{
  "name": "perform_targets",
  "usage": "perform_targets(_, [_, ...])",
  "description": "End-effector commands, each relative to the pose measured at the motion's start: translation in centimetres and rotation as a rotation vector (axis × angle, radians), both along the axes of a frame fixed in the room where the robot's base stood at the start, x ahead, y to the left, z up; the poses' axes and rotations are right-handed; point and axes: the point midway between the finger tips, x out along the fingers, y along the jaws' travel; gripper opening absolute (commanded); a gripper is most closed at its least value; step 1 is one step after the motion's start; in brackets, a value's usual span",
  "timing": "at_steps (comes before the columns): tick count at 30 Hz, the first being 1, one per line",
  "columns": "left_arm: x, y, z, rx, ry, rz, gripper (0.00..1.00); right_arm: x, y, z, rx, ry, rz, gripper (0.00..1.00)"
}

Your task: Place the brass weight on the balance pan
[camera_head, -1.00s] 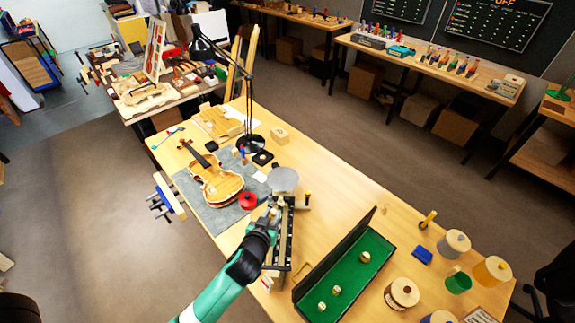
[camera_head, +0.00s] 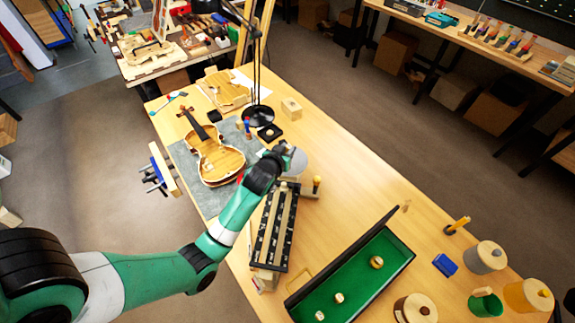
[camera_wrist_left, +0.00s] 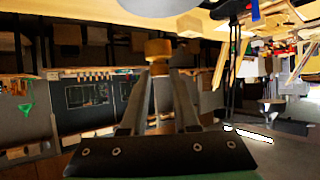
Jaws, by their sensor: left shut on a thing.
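The brass weight (camera_wrist_left: 157,47) is pinched between the fingertips of my left gripper (camera_wrist_left: 158,64) in the left wrist view. In the head view the left gripper (camera_head: 283,150) is over the grey round balance pan (camera_head: 299,163) and hides part of it. The pan's pale underside or edge (camera_wrist_left: 140,4) shows at the top of the wrist view, apart from the weight there. In the head view the held weight is hard to make out. My right gripper is not in view.
A green-lined case (camera_head: 358,280) with several brass pieces lies open at the front right. A violin (camera_head: 219,160) lies on a grey mat, left of my arm. A lamp (camera_head: 258,113) stands behind the pan.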

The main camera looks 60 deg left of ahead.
Motion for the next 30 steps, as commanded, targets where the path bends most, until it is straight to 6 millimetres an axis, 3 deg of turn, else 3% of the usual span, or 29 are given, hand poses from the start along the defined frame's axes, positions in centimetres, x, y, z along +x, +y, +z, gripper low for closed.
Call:
perform_targets(1, [0.3,0.8,-2.5,-0.001,0.001,0.002,0.0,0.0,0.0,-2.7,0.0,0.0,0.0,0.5])
perform_targets(6, [1.4,2.7,-4.1,-0.001,0.003,0.0,0.0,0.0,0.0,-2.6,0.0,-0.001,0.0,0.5])
perform_targets(13, [1.7,3.3,-4.8,-0.001,0.003,0.0,0.0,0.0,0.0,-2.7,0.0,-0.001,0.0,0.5])
perform_targets(19, [1.8,3.5,-7.9,-0.001,0.004,-0.001,0.0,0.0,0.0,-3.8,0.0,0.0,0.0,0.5])
perform_targets(30, [1.8,3.5,-8.4,-0.001,0.002,0.0,0.0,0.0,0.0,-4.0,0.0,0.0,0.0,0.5])
